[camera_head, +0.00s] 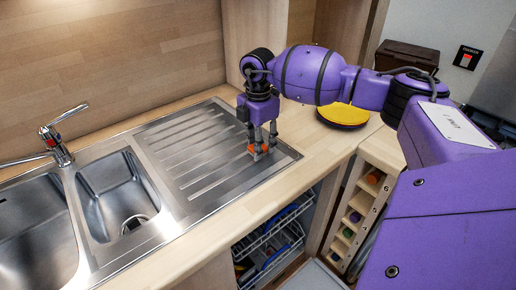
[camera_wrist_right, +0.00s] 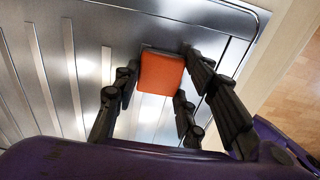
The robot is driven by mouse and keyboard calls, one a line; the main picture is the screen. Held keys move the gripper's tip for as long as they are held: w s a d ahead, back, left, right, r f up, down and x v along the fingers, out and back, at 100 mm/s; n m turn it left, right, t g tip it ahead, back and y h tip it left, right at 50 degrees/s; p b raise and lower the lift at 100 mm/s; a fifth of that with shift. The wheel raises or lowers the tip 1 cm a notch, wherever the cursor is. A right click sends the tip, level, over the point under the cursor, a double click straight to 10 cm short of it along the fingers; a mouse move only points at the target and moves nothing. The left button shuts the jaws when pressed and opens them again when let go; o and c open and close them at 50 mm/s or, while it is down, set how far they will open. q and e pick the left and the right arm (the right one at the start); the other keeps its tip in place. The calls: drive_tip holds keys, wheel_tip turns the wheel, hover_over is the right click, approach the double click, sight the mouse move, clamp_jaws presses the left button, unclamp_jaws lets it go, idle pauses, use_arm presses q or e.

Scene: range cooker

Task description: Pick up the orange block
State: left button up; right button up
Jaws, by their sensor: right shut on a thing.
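The orange block (camera_head: 258,148) is at the right part of the steel draining board (camera_head: 190,165). My right gripper (camera_head: 262,150) reaches down over it and is shut on it, with fingers on both sides. In the right wrist view the block (camera_wrist_right: 161,73) shows its flat orange face between the dark fingers (camera_wrist_right: 155,100). Whether the block touches the board or is slightly lifted, I cannot tell. My left gripper is not in view.
A steel sink (camera_head: 120,190) with a tap (camera_head: 58,140) lies to the left. A yellow round thing (camera_head: 344,114) sits on the counter behind my right arm. An open dishwasher rack (camera_head: 275,240) is below the counter, beside a wooden rack (camera_head: 352,215) holding bottles.

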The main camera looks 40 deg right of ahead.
drive_tip(key=shift+r, duration=0.45)
wheel_tip(320, 180, up, 2)
drive_tip(key=shift+r, duration=0.15)
drive_tip(key=s+a+r, duration=0.6)
drive_tip(key=s+r, duration=0.3)
drive_tip(key=s, duration=0.3)
drive_tip(key=shift+s+a+r, duration=0.25)
drive_tip(key=shift+a+r, duration=0.05)
drive_tip(key=shift+r, duration=0.1)
